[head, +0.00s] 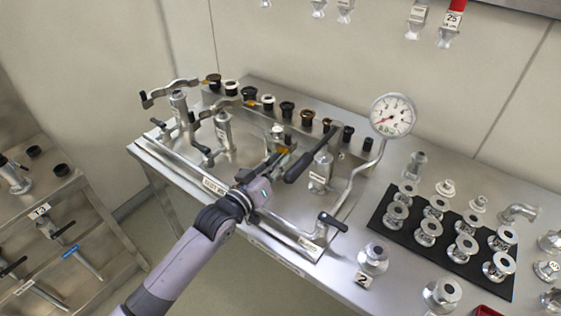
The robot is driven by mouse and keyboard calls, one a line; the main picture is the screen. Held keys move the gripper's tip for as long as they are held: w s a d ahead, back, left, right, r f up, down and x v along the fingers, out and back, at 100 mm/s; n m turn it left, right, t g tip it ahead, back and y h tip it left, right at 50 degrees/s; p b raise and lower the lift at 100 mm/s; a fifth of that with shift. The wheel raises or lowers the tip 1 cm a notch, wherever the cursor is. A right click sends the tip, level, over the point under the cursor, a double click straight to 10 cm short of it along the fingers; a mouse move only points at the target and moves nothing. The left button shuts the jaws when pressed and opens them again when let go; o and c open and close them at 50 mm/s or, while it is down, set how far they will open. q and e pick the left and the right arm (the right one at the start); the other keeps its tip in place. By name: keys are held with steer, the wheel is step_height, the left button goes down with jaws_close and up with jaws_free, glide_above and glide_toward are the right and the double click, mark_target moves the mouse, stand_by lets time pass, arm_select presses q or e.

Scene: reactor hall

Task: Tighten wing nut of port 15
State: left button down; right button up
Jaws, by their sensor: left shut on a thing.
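My left gripper (278,162) reaches in from the lower left over the steel bench. It is shut on a small brass-coloured part, seemingly a wing nut (284,150), at a fitting near the middle of the valve rig. The fingers and a black lever handle (305,158) close to them partly hide this part. A white-topped fitting (277,131) stands just behind the fingertips. I cannot read a port number 15 anywhere. My right gripper is not in view.
A pressure gauge (393,115) stands on a bent pipe right of the gripper. Steel valves (224,130) stand to the left, with a row of capped ports (287,108) behind. A black mat (385,232) with several flanged fittings lies right. A steel cart (60,205) stands left.

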arm_select(q)
steer(key=shift+r, duration=0.15)
stand_by(0.3)
steer(key=c, duration=1.8)
jaws_free()
steer(key=v, duration=1.2)
